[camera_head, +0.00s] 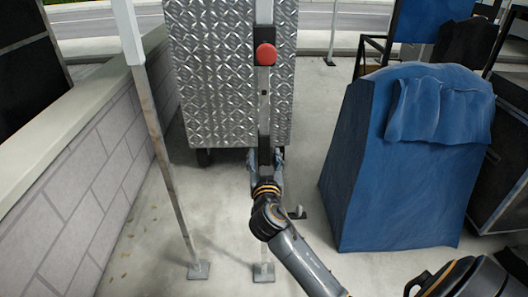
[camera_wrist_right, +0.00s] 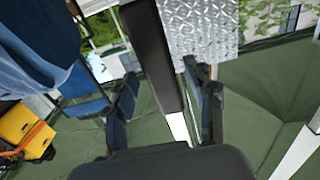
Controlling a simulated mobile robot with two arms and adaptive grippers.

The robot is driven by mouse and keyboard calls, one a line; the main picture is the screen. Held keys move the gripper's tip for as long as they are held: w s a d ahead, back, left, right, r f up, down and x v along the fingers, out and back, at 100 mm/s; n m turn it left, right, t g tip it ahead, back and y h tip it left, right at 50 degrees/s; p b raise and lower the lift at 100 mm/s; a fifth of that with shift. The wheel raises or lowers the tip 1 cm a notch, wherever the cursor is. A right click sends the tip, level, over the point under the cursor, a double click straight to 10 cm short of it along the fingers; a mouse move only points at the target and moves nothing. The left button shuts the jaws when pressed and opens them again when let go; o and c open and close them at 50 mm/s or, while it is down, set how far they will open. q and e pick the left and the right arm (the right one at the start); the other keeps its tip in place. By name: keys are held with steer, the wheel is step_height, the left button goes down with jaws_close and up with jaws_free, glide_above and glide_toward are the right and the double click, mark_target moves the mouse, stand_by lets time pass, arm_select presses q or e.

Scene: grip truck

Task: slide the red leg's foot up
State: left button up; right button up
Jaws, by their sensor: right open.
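The red leg (camera_head: 265,112) is an upright post with a round red knob (camera_head: 265,54) near its top and a dark sleeve below it. Its small flat foot (camera_head: 263,272) rests on the pavement; my right arm hides part of the leg above it. My right gripper (camera_head: 266,160) is open, near the sleeve's lower end, with its fingers showing on either side of the leg. In the right wrist view the dark sleeve (camera_wrist_right: 155,55) and a pale lower part run between the spread fingers; contact cannot be told. My left gripper is not in view.
A diamond-plate metal box (camera_head: 215,80) stands directly behind the leg. A white post (camera_head: 163,150) with its own foot stands to the left, before a low block wall (camera_head: 75,170). A blue-covered object (camera_head: 395,170) stands to the right. Pavement between is mostly clear.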

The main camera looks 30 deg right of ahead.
steer(key=shift+x, duration=1.3)
jaws_close()
